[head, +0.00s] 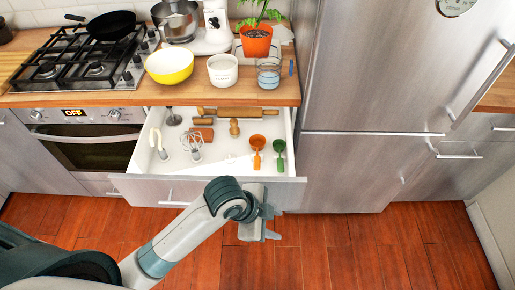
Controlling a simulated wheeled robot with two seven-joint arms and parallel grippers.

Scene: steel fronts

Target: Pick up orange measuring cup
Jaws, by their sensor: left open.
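The orange measuring cup (257,143) lies in the open drawer (215,187), toward its right side, with its handle pointing to the drawer front. A green measuring cup (279,146) lies just to its right, apart from it. My left gripper (274,223) is open and empty. It is in front of the drawer front, over the floor in the picture, below and slightly right of the orange cup and apart from it. My right gripper is not in view.
The drawer also holds a whisk (194,142), a rolling pin (240,112) and other utensils. The counter (200,98) overhangs its back, bearing bowls, a plant and a stove. A steel fridge (365,100) stands close on the right. The floor at right is clear.

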